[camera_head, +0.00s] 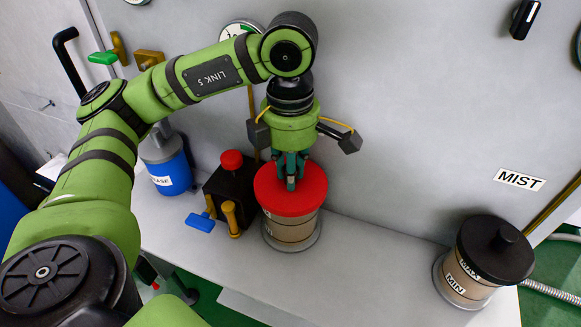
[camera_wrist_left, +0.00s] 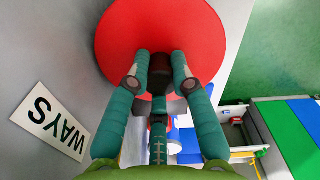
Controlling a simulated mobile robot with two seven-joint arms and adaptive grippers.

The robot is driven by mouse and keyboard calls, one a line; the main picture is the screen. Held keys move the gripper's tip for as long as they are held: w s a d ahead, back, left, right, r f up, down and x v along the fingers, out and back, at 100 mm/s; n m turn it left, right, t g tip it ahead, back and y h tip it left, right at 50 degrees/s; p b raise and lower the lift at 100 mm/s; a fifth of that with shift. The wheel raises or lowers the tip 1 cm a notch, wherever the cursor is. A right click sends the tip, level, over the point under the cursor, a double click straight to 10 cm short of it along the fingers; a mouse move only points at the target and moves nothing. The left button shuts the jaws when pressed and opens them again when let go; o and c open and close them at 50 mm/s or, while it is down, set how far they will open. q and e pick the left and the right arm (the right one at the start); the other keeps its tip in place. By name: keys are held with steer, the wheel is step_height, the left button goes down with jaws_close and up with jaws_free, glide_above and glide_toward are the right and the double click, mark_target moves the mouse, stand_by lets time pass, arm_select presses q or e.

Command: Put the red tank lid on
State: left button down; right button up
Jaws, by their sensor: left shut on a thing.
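The red tank lid (camera_head: 290,202) is a round disc at the top of a tan cylindrical tank (camera_head: 290,231) on the grey ledge. It looks level, and I cannot tell whether it is fully seated. My left gripper (camera_head: 291,183) points down from above and is shut on the lid's central knob, which the fingers mostly hide. In the left wrist view the red lid (camera_wrist_left: 195,30) fills the upper middle, with the fingers (camera_wrist_left: 160,75) closed around a dark knob at its centre. My right gripper is not in view.
A black-lidded tank (camera_head: 497,249) labelled MIN stands at the right. A black block with a red knob (camera_head: 231,160) and blue and yellow handles sits close left of the tank. A blue grease container (camera_head: 170,172) is farther left. The ledge (camera_head: 375,262) between the tanks is clear.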

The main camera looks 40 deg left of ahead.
arm_select(q)
steer(key=shift+f+b, duration=0.3)
steer(key=shift+f, duration=0.1)
steer(key=shift+r, duration=0.1)
steer(key=c, duration=1)
jaws_free()
step_height(320, 180, up, 12)
steer(key=shift+r, duration=0.1)
